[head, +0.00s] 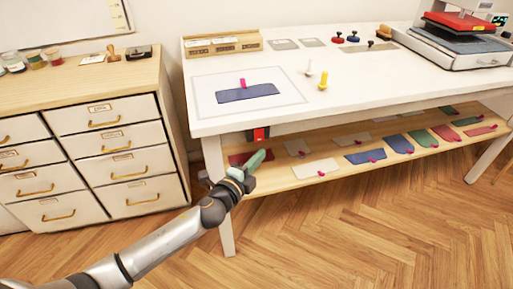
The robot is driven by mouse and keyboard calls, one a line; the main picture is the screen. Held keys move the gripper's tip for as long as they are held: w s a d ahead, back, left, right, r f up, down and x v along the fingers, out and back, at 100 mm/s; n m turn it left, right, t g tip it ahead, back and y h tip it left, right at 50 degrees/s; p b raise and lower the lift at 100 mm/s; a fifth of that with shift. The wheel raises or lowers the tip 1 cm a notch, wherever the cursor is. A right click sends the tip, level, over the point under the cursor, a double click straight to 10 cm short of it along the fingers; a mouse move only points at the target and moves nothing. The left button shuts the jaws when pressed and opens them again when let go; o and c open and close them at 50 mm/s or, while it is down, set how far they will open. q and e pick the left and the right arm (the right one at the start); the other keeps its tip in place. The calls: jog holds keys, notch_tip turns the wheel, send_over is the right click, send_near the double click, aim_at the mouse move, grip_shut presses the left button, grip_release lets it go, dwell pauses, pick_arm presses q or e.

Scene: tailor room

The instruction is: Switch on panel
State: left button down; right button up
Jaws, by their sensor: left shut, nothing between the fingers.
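A small dark box with a red front (258,134) is under the front edge of the white table (360,95), near its left end. I cannot read whether it is on or off. My left gripper (260,157) is shut and empty, with its greenish fingers pointing up and right, just below this box in the picture. I cannot tell whether the fingertips touch it. A small dark display (499,20) with lit marks shows by the heat press at the far right. My right gripper is not in view.
A lower shelf (290,181) under the table holds several coloured fabric pieces with tags. The tabletop carries a blue piece (248,93), a wooden organiser (222,46) and a heat press (455,52). A drawer cabinet (100,130) stands left. The front floor is clear.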

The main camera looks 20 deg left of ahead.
aim_at(262, 140)
pick_arm(q)
jog(key=w, duration=0.1)
jog(key=w+a, duration=0.1)
jog(key=w, duration=0.1)
jog(key=w+a, duration=0.1)
jog(key=shift+w+f+b, duration=0.2)
jog(key=shift+f+b, duration=0.1)
jog(key=shift+w+a+b, duration=0.15)
jog(key=shift+w+b, duration=0.1)
jog(key=shift+b, duration=0.75)
jog(key=shift+s+f, duration=0.1)
jog(key=shift+f, duration=0.05)
